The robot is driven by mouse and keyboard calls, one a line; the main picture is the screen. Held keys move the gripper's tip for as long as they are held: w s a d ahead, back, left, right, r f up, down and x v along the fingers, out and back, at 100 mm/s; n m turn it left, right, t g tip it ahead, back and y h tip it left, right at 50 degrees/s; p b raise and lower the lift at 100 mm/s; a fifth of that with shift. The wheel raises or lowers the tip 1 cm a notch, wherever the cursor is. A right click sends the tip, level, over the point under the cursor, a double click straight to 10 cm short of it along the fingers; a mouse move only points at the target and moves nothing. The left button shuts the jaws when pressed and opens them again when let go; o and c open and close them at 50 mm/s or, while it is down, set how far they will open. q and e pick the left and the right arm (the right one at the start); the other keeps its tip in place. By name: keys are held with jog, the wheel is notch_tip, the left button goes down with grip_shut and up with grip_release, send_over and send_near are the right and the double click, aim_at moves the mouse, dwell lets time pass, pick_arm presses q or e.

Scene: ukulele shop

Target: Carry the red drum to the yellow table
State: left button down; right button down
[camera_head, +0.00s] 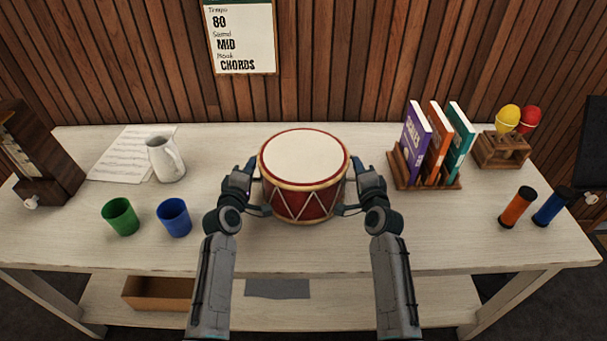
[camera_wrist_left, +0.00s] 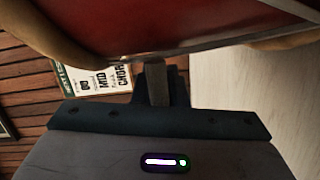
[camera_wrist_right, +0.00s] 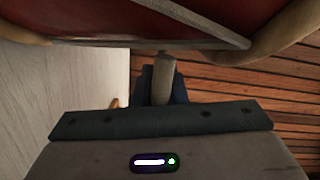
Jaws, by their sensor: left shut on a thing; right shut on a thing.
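The red drum (camera_head: 303,181) has a white head, wooden rims and pale zigzag cords. It is upright at the middle of the white table; I cannot tell whether its base touches the top. My left gripper (camera_head: 256,192) is shut on the drum's left side and my right gripper (camera_head: 354,192) on its right side. The drum's red shell fills the top of the left wrist view (camera_wrist_left: 190,22) and of the right wrist view (camera_wrist_right: 150,18). No yellow table is in view.
The white table (camera_head: 310,248) also bears a green cup (camera_head: 120,217), a blue cup (camera_head: 174,218), a white pitcher (camera_head: 164,160), a book rack (camera_head: 424,183), maracas in a stand (camera_head: 503,151) and two shakers (camera_head: 517,209). A wooden wall (camera_head: 330,60) stands behind.

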pick_arm(q)
jog(key=shift+r, duration=0.1)
pick_arm(e)
jog(key=shift+r, duration=0.15)
dwell(0.7)
